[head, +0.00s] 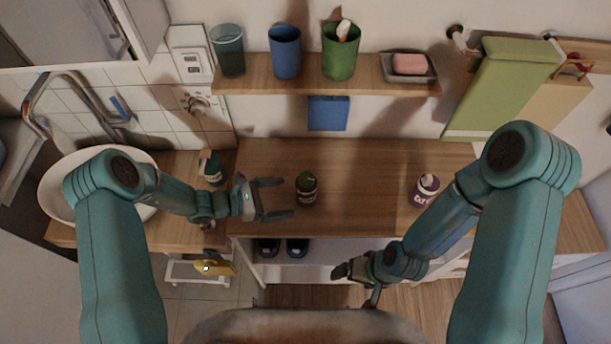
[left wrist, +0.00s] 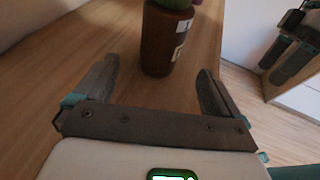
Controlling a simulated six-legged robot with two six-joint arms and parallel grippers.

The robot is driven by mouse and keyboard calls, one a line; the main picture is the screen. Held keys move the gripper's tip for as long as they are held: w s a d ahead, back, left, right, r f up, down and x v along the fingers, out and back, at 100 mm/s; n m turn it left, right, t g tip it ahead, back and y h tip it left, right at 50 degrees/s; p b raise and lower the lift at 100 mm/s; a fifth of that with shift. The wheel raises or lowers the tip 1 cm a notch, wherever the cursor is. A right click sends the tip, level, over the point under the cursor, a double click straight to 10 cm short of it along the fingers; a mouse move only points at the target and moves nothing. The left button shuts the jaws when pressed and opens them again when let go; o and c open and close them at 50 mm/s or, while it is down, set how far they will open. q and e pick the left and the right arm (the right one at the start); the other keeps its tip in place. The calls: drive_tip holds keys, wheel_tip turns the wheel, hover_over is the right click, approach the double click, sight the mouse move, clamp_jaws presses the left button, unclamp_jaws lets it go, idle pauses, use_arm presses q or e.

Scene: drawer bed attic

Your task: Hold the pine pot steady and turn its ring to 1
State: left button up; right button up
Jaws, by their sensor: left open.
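The pine pot (head: 306,188) is a small dark brown pot with a green top and a pale label, standing upright on the wooden counter. It also shows in the left wrist view (left wrist: 162,42), its top cut off by the frame edge. My left gripper (head: 279,199) is open and empty, low over the counter just left of the pot. Its fingers point at the pot, which stands ahead of the fingertips, between their lines. My right gripper (head: 357,284) hangs in front of the counter, away from the pot; its jaw opening is unclear. The ring's marks are too small to read.
A purple labelled jar (head: 424,191) stands right on the counter, a dark green bottle (head: 213,169) left beside the basin (head: 62,187). A shelf (head: 305,84) with cups and a soap dish hangs above. The counter around the pot is clear.

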sight(302, 195)
use_arm(q)
drive_tip(key=x, duration=0.7)
drive_tip(key=shift+w, duration=0.1)
drive_tip(key=c, duration=1.3)
drive_tip(key=shift+c, duration=0.2)
